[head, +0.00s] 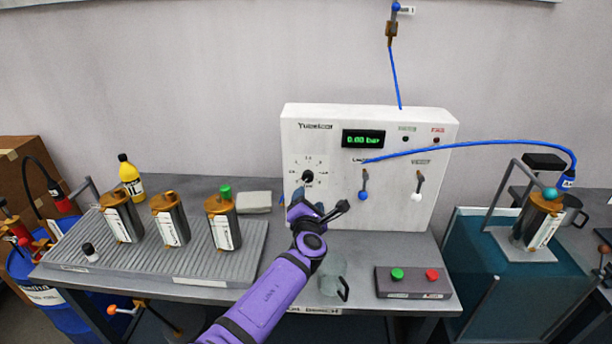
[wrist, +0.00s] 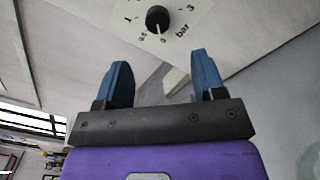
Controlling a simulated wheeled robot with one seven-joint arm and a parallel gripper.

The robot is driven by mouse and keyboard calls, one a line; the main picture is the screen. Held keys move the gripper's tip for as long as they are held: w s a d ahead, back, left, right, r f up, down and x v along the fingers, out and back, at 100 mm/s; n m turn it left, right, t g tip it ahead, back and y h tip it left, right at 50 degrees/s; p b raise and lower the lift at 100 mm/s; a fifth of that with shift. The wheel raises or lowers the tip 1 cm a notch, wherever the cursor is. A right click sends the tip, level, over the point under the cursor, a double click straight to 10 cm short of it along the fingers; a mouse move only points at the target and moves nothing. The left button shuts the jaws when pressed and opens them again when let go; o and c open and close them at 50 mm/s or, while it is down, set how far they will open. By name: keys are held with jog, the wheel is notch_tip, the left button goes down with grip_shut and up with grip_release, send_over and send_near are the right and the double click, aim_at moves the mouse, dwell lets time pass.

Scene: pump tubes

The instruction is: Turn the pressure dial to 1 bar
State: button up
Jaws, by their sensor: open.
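The pressure dial is a round black knob (head: 308,176) on the left of the white control panel (head: 440,150). In the wrist view the knob (wrist: 158,18) sits beyond my fingertips, on a white scale marked 0, 0.5, 1, 3 and "bar". A green display (head: 363,139) on the panel reads 0.00 bar. My gripper (head: 316,203) is just below the knob in the head view. In the wrist view my gripper (wrist: 160,72) has its two blue fingers wide apart with nothing between them. The fingers do not touch the knob.
A blue-handled lever (head: 363,190) and a white-handled lever (head: 417,190) hang right of the dial. A blue hose (head: 470,143) crosses the panel. A clear mug (head: 333,279) and a button box (head: 413,282) stand on the bench in front. Metal canisters (head: 171,219) stand on a ribbed tray at left.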

aim_at(308, 179)
jog(key=w, duration=1)
jog(key=shift+w+a, duration=0.15)
jog(key=shift+w, duration=0.25)
jog(key=c, duration=0.9)
